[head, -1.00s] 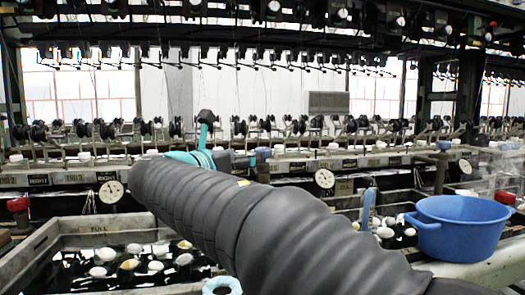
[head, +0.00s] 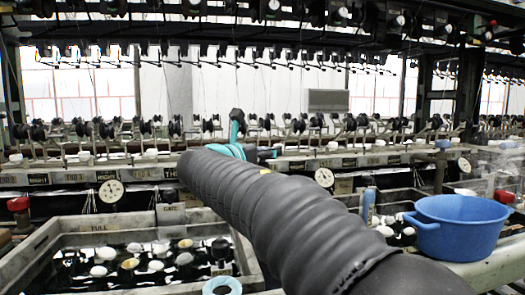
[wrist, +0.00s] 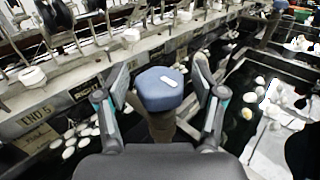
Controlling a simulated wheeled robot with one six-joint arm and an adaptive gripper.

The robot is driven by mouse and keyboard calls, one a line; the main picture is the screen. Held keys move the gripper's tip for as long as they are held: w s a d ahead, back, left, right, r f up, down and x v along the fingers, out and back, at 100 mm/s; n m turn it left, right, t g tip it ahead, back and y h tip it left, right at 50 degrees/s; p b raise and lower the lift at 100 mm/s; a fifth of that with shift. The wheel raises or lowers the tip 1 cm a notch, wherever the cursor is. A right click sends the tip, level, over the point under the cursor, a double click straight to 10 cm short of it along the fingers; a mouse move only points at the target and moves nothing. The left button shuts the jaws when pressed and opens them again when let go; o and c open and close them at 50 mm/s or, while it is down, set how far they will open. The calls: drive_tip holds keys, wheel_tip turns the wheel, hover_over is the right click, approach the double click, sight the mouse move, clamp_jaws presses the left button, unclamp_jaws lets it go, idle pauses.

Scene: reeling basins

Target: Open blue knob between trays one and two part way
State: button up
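The blue knob (wrist: 160,88) is at the centre of the wrist view, with a small pale mark on its top. It sits upright on a brown post (wrist: 161,124). My gripper (wrist: 160,80) is open, with one finger on each side of the knob. A gap shows between each finger and the knob, so I see no contact. In the head view my gripper (head: 238,130) is partly hidden behind my arm, and the knob there is hard to make out. One tray (head: 95,238) with floating pale cocoons lies at lower left.
A similar blue knob (head: 442,144) stands on a post at the right. A blue basin (head: 458,226) sits at the right edge. A reeling frame with spools runs along the back. Round dials (head: 111,191) hang on the front ledge.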

drive_tip(key=c, duration=0.9)
drive_tip(key=shift+c, duration=0.2)
drive_tip(key=shift+n+y, duration=0.3)
drive_tip(key=shift+y, duration=0.2)
drive_tip(key=n+t+y, duration=0.1)
drive_tip(key=y, duration=0.1)
drive_tip(key=n+t+y+b, duration=0.1)
drive_tip(key=n+y, duration=0.1)
drive_tip(key=y, duration=0.1)
drive_tip(key=shift+d+n+b, duration=0.15)
drive_tip(key=shift+n+b, duration=0.15)
drive_tip(key=shift+n+y+b, duration=0.25)
drive_tip(key=shift+n+y, duration=0.65)
drive_tip(key=shift+y, duration=0.6)
drive_tip(key=shift+n+y+b, duration=0.25)
drive_tip(key=shift+n+y, duration=0.65)
drive_tip(key=shift+y, duration=0.6)
drive_tip(key=shift+r, duration=0.1)
drive_tip(key=o, duration=1.2)
drive_tip(key=shift+c, duration=0.2)
